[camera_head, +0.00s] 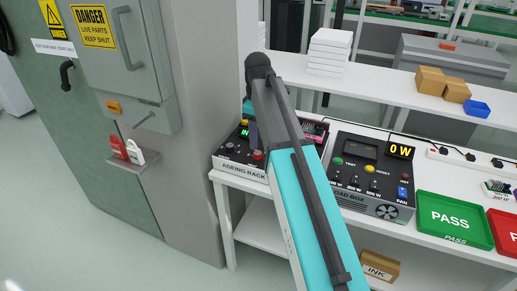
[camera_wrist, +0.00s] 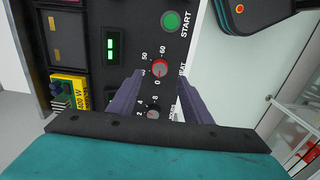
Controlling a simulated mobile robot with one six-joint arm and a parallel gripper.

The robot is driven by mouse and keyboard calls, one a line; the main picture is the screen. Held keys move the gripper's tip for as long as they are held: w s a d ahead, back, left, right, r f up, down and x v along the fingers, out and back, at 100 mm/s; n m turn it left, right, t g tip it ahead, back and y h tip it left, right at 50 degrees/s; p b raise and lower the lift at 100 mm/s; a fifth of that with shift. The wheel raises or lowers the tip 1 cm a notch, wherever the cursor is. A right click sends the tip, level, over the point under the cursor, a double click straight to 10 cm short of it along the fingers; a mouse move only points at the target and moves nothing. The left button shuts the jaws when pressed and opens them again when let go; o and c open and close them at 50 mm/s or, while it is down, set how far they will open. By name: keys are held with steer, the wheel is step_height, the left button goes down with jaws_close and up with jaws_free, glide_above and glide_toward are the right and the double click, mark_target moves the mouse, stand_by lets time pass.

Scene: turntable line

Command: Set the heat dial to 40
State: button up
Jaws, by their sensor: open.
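The heat dial (camera_wrist: 159,69) is a round red knob on the dark panel, with "HEAT" printed sideways beside it. Its scale shows 50 and 60 above and 0 below; the 40 side is partly covered by a finger. The pointer's setting is too small to read. My gripper (camera_wrist: 160,78) is open, with one purple finger on either side of the dial; contact cannot be told. In the head view one finger of my gripper (camera_head: 252,136) shows over the ageing rack (camera_head: 239,173), and my arm covers part of the rack.
A second, dark knob (camera_wrist: 152,105) sits just below the heat dial, between the fingers. A green START button (camera_wrist: 170,20) is above. A lit green display (camera_wrist: 110,47) is to the left. In the head view, the load box (camera_head: 372,203) stands right of my arm.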

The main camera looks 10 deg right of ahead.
mark_target(258, 153)
steer(key=shift+f, duration=2.95)
steer(key=c, duration=1.1)
steer(key=shift+o, duration=0.2)
steer(key=shift+r+m+p, duration=0.1)
steer(key=shift+m+p, duration=0.3)
steer(key=shift+p, duration=0.2)
steer(key=shift+m+p, duration=0.65)
steer(key=shift+m, duration=0.25)
steer(key=m+p, duration=0.2)
steer(key=m, duration=0.1)
steer(key=m+p, duration=0.2)
steer(key=m, duration=0.4)
